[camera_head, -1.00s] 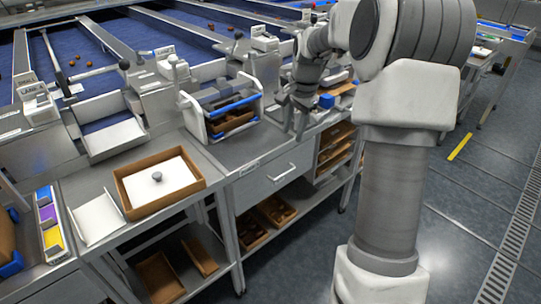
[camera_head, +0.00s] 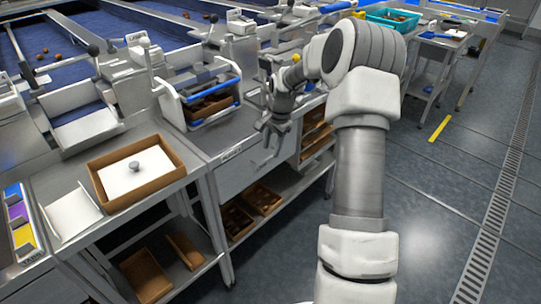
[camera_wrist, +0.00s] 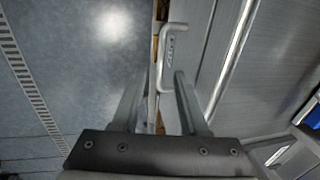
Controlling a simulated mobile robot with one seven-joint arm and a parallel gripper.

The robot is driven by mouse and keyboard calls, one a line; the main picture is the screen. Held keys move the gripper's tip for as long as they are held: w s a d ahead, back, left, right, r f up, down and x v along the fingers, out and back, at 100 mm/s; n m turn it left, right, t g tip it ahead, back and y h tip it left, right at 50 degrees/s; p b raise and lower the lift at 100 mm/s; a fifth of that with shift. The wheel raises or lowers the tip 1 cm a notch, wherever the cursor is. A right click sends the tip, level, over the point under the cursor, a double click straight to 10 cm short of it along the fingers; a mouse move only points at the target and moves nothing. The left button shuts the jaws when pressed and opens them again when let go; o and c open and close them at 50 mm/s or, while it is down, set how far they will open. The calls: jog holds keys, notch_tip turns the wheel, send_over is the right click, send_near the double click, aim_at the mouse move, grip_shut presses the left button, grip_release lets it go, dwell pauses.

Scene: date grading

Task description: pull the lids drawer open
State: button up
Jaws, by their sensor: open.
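The lids drawer (camera_head: 236,182) is a plain grey front under the counter's edge, in the middle of the head view. It looks shut. My gripper (camera_head: 268,153) hangs in front of its right part and hides most of the handle there. In the wrist view the pale bar handle (camera_wrist: 170,60) stands ahead of my gripper (camera_wrist: 160,82), with its near end between the fingertips. The fingers are spread apart on either side of it. I see no clear contact between fingers and handle.
Open shelves with brown trays (camera_head: 262,197) lie below and right of the drawer. A brown box with a white knobbed lid (camera_head: 150,165) stands on the left counter. A caddy (camera_head: 200,102) stands on the counter above the drawer. The floor (camera_head: 290,255) in front is clear.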

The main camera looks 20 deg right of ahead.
aim_at(270, 157)
jog(key=shift+w+a+f, duration=0.1)
jog(key=shift+w+f, duration=0.05)
jog(key=shift+f, duration=0.6)
jog(key=shift+w+f, duration=0.15)
jog(key=shift+f, duration=0.6)
grip_shut()
dwell(0.4)
